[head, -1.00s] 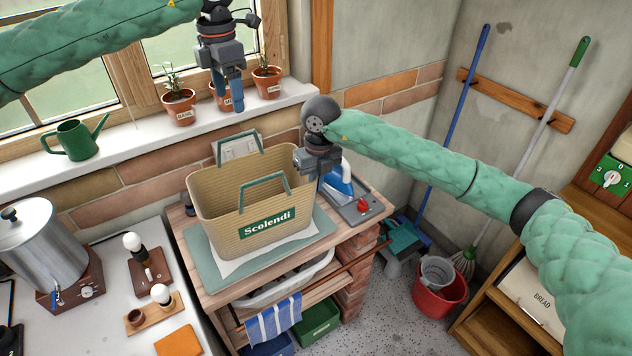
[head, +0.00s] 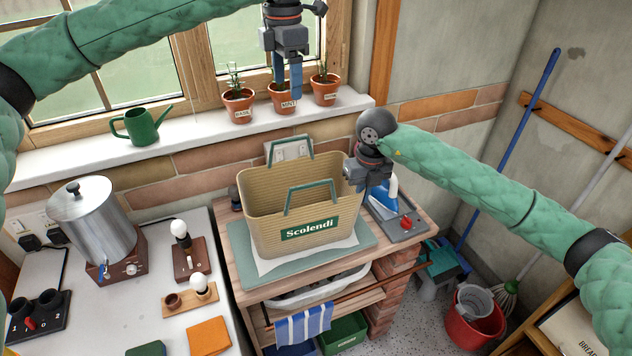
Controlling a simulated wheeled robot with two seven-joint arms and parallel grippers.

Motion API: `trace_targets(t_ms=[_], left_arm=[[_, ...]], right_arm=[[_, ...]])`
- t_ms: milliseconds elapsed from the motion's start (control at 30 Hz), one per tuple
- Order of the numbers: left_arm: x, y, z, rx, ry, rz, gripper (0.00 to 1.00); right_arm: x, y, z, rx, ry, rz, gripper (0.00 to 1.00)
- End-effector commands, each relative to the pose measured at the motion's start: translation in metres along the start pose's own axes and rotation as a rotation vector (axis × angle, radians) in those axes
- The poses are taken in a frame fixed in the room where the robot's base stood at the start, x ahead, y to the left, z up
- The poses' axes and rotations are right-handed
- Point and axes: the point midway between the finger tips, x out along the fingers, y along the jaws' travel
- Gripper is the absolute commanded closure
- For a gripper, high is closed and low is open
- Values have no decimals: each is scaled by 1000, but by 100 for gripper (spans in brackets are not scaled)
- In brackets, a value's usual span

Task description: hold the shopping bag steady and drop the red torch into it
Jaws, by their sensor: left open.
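The tan shopping bag (head: 262,215) with green handles and a "Scolendi" label stands upright on a grey-green mat (head: 362,252) on the wooden plinth. My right gripper (head: 359,187) is at the bag's right rim. Its fingertips are mostly hidden, so I cannot tell whether it grips the rim. My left gripper (head: 289,94) is open, pointing down, with nothing visible between its fingers. In the picture it is above the bag, in front of the mint pot. I cannot make out a red torch. The bag's floor is hidden behind its front wall.
A blue iron (head: 385,200) and a grey plate with a red knob (head: 407,223) are right of the bag. Potted herbs (head: 238,105) and a green watering can (head: 140,126) line the sill. A metal urn (head: 92,222) stands on the left counter.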

Motion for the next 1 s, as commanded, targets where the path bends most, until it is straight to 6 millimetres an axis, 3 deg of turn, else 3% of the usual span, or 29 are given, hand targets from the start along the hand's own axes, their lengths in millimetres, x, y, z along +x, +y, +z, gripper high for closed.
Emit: trace_targets(t_ms=[467,633,1000], left_arm=[[0,0,0,0,0,0,32],[0,0,0,0,0,0,32],[0,0,0,0,0,0,32]], right_arm=[[-1,0,0,0,-1,1,100],[-1,0,0,0,-1,1,71],[-4,0,0,0,-1,0,71]])
